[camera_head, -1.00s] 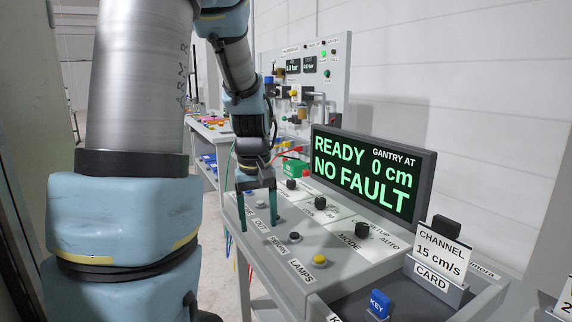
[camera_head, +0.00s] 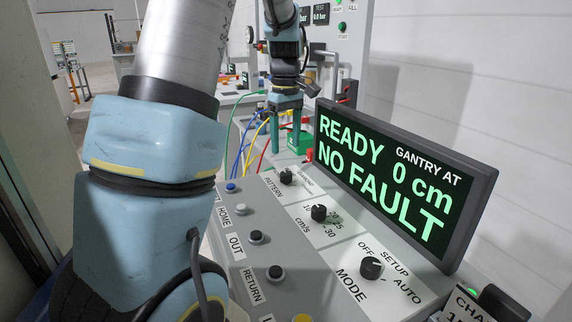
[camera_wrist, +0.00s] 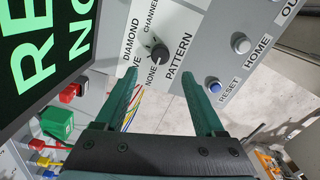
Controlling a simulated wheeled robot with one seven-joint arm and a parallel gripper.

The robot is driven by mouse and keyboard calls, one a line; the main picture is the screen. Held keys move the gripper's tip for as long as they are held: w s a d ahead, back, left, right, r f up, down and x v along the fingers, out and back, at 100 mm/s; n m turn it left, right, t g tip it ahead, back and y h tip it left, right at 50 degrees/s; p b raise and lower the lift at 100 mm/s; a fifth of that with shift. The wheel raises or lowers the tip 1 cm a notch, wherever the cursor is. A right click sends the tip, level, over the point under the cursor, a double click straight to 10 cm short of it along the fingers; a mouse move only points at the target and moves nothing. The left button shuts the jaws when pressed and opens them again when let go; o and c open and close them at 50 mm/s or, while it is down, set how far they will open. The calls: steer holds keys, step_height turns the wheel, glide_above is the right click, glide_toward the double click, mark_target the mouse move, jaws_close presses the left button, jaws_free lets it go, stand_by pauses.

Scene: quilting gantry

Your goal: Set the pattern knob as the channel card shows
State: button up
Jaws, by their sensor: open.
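The pattern knob (camera_head: 286,176) is a small black dial at the far end of the sloped panel. In the wrist view the pattern knob (camera_wrist: 160,54) sits among the labels DIAMOND, WAVE, NONE and CHANNEL; its pale mark seems to face NONE. My gripper (camera_head: 286,140) points down near the panel's far end, beyond the knob. In the wrist view my gripper (camera_wrist: 160,88) is open and empty, its green fingers apart, with the knob ahead of the gap and not touched. The channel card (camera_head: 466,308) is cut off at the lower right.
The display (camera_head: 392,185) reads READY, 0 cm, NO FAULT and stands right of the knobs. The speed knob (camera_head: 319,213) and mode knob (camera_head: 372,267) are nearer. Buttons, including HOME (camera_head: 240,209), line the left side. A green box (camera_head: 300,141) and hoses lie beyond.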

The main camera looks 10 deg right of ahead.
mark_target(286, 173)
step_height(286, 173, down, 8)
steer(key=shift+f+p, duration=0.1)
steer(key=shift+p, duration=0.6)
jaws_close()
